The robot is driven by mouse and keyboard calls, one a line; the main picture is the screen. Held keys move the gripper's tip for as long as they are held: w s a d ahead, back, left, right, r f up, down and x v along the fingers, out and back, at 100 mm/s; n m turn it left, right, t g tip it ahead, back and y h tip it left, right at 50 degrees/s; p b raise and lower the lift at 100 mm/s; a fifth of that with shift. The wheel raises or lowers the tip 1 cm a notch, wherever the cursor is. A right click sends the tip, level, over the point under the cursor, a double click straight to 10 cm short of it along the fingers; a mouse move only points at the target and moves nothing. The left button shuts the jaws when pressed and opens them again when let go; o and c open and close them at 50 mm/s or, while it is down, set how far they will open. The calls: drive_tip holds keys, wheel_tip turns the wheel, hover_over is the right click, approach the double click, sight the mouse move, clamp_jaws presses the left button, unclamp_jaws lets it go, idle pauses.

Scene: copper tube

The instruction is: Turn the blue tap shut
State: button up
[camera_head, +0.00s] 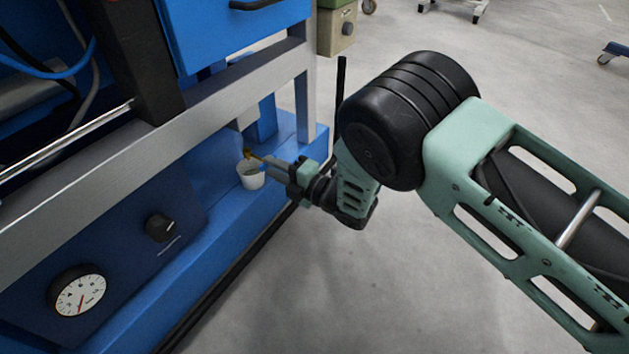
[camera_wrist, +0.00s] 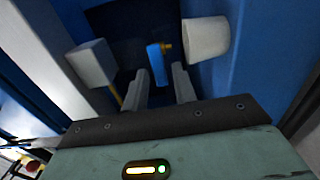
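The tap's blue handle (camera_wrist: 155,62) shows in the wrist view, upright in the picture, with a bit of brass (camera_wrist: 167,46) at its right. My gripper (camera_wrist: 159,76) is open, with one finger on each side of the handle's near end. Dark gaps show between the handle and both fingers; I cannot tell how deep the handle sits between them. In the head view my gripper (camera_head: 272,164) reaches in from the right to the brass tap (camera_head: 252,157). The blue handle cannot be made out there.
A white cup (camera_head: 250,176) stands under the tap on the blue ledge (camera_head: 225,240); it is close to the right finger in the wrist view (camera_wrist: 206,38). A grey block (camera_wrist: 92,63) is at the left there. A black knob (camera_head: 159,227) and a gauge (camera_head: 78,295) are on the panel.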

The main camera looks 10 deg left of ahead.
drive_tip(key=p+v, duration=0.5)
drive_tip(key=v, duration=0.9)
drive_tip(key=shift+d, duration=0.3)
drive_tip(key=shift+s, duration=0.1)
drive_tip(key=w+r+m+t+h, duration=0.2)
drive_tip(key=w+r+m+h, duration=0.35)
drive_tip(key=r+m, duration=0.25)
drive_tip(key=s+d+r+m+g+h+p, duration=0.1)
drive_tip(key=s+d+r+m+h, duration=0.1)
drive_tip(key=d+r+m+h, duration=0.3)
drive_tip(key=s+d+r+m+g+h+p, duration=0.1)
drive_tip(key=s+d+r+m+g+h, duration=0.25)
drive_tip(key=s+d+r+m, duration=0.65)
drive_tip(key=s+d+r+m+g+h+p, duration=0.15)
drive_tip(key=s+d+r+g, duration=0.35)
drive_tip(key=s, duration=1.2)
wheel_tip(320, 180, up, 37)
drive_tip(key=p, duration=3.7)
drive_tip(key=shift+w+a, duration=0.3)
